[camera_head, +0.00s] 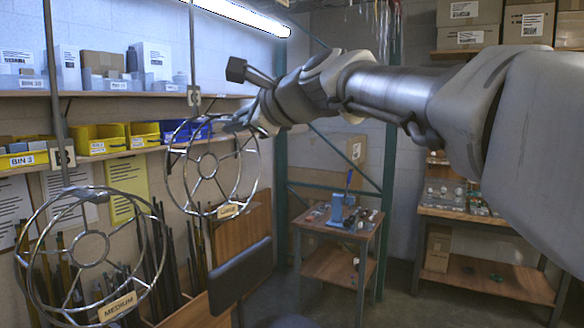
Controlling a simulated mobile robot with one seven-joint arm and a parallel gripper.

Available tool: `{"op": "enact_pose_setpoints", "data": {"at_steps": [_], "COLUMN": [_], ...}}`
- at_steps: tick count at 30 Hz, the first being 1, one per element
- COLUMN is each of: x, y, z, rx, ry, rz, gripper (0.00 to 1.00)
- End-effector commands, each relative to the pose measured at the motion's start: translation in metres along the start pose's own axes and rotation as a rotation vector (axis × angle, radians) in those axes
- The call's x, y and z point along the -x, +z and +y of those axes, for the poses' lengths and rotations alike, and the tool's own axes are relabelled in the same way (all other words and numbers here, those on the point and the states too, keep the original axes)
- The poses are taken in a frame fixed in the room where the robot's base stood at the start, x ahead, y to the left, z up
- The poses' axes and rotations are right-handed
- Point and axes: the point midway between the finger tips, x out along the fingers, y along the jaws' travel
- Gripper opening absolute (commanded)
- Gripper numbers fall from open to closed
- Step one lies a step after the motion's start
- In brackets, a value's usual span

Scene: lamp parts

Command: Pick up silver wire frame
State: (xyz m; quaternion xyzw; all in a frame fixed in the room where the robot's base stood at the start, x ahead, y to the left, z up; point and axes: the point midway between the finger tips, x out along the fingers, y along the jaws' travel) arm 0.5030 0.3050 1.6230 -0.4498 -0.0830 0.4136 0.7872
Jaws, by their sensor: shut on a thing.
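A silver wire frame (207,178), a round cage with spokes, a small centre ring and a pale label at its bottom, hangs upright below a thin vertical rod with a "C" tag. My gripper (240,122) reaches in from the right and is shut on this frame at its upper right rim. The fingertips are small and partly hidden by the wrist. A second silver wire frame (90,263), labelled "MEDIUM", hangs nearer at the lower left from a rod with a "B" tag, apart from my gripper.
A shelf (110,93) with boxes and yellow and blue bins (96,140) stands behind the frames. Several dark rods lean below. A dark padded panel (240,270) and a small wooden table (335,228) with a blue tool stand below and right.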

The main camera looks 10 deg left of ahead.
Motion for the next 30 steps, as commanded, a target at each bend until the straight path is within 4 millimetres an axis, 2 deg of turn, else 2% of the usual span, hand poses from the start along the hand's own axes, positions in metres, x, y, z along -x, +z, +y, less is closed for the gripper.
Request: {"op": "enact_pose_setpoints", "data": {"at_steps": [20, 25, 30], "x": [0.001, 0.004, 0.014], "y": [0.002, 0.012, 0.025], "z": [-0.003, -0.014, -0.038], "rx": [0.001, 0.002, 0.0], "ry": [-0.002, -0.001, -0.003], "rz": [-0.001, -0.003, -0.002], "gripper": [0.0, 0.0, 0.0]}}
